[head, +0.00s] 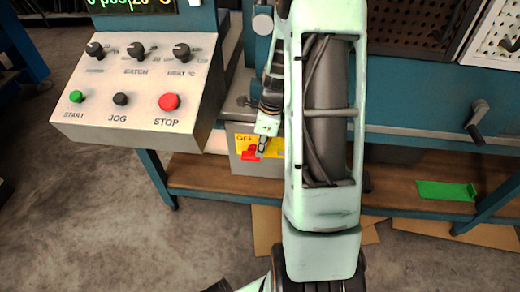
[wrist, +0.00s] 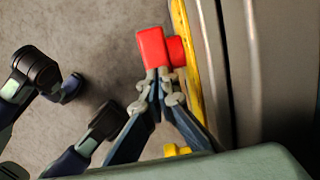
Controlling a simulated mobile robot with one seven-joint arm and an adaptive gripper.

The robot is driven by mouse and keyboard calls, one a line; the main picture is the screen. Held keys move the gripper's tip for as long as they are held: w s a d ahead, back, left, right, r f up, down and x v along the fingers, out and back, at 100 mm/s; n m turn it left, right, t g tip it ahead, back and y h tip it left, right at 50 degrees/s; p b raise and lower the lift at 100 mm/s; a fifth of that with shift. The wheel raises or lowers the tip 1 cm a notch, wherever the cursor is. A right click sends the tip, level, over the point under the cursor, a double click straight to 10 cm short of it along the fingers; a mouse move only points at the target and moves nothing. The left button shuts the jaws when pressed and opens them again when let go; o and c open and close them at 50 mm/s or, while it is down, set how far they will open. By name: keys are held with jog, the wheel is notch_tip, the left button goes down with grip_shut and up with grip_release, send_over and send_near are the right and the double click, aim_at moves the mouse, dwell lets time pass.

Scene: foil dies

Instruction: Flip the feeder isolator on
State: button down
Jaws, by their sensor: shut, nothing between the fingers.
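The feeder isolator is a grey box (head: 237,165) with a yellow plate (head: 276,148) and a red handle (head: 250,155), low behind the control console's right side. In the wrist view the red handle (wrist: 152,47) stands out from a red hub (wrist: 176,50) on the yellow plate (wrist: 184,35), seen edge-on. My gripper (head: 262,146) is in front of the plate, beside the handle. In the wrist view my gripper (wrist: 163,78) is shut and empty, its tips at the handle's near end. I cannot tell whether they touch.
A sloped console (head: 140,95) with knobs and green, black and red buttons stands at the left. A wooden shelf (head: 410,190) holds a green sheet (head: 446,191). A crank handle (head: 476,125) sticks out at the right. Cardboard (head: 266,230) lies on the floor.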

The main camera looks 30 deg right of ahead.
jog(key=shift+s+d+f+t+y, duration=0.2)
jog(key=shift+t+y, duration=0.2)
jog(key=shift+y, duration=0.2)
jog(key=shift+s+d+f+p, duration=0.3)
jog(key=shift+d+f, duration=0.1)
jog(key=shift+f, duration=0.25)
dwell(1.3)
jog(key=shift+d+f, duration=0.15)
jog(key=shift+f, duration=0.5)
jog(key=shift+r+p, duration=0.1)
jog(key=shift+p, duration=0.25)
dwell(0.4)
jog(key=shift+s+d+r, duration=0.1)
jog(key=shift+d+r, duration=0.1)
jog(key=shift+r, duration=0.05)
jog(key=s+d+r+p, duration=0.4)
jog(key=d+r, duration=0.3)
jog(key=r, duration=0.2)
jog(key=shift+s+d+r+p, duration=0.25)
jog(key=shift+s+d+p, duration=0.1)
jog(key=shift+s, duration=0.25)
